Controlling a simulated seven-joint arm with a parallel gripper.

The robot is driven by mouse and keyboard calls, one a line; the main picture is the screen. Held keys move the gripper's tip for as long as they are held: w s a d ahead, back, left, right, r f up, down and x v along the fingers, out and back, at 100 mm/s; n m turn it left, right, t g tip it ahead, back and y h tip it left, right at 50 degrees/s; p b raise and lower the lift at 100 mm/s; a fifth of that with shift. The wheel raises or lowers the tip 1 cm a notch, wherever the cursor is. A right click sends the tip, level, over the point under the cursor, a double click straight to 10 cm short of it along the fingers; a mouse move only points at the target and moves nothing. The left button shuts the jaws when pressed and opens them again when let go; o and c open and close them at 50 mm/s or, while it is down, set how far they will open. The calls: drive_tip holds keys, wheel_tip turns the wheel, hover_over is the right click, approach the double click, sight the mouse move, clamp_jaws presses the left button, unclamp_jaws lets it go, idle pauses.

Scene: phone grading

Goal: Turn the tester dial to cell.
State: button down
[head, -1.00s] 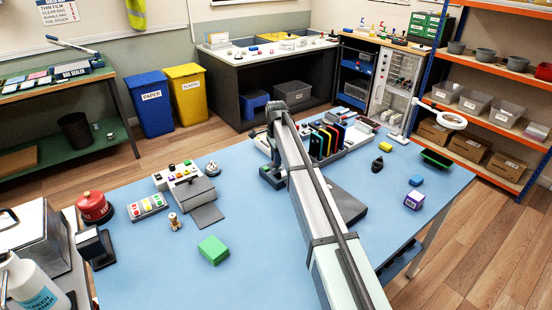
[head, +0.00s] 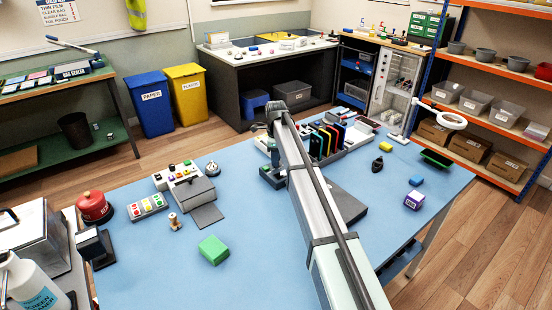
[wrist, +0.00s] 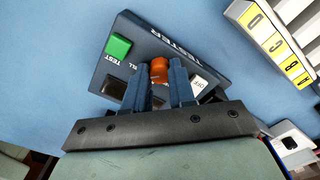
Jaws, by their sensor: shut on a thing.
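The tester (wrist: 186,50) is a dark box with a green TEST button (wrist: 118,46) and a white label reading OFF (wrist: 198,84). It fills the middle of the wrist view. My gripper (wrist: 163,84) is over it, its two blue fingers shut on an orange dial (wrist: 159,69). The fingers hide part of the dial, so I cannot tell which mark it points to. Letters ending in "LL" show near the TEST button.
A rack of coloured phones (head: 328,139) stands right of my arm. A white and yellow lettered holder (wrist: 278,42) lies beside the tester. A green block (head: 213,250), a red tin (head: 95,207) and a button panel (head: 148,207) are on the blue table (head: 260,270).

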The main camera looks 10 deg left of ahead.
drive_tip(key=c, duration=0.9)
unclamp_jaws()
drive_tip(key=shift+c, duration=0.2)
wheel_tip(320, 180, up, 14)
drive_tip(key=shift+f, duration=0.1)
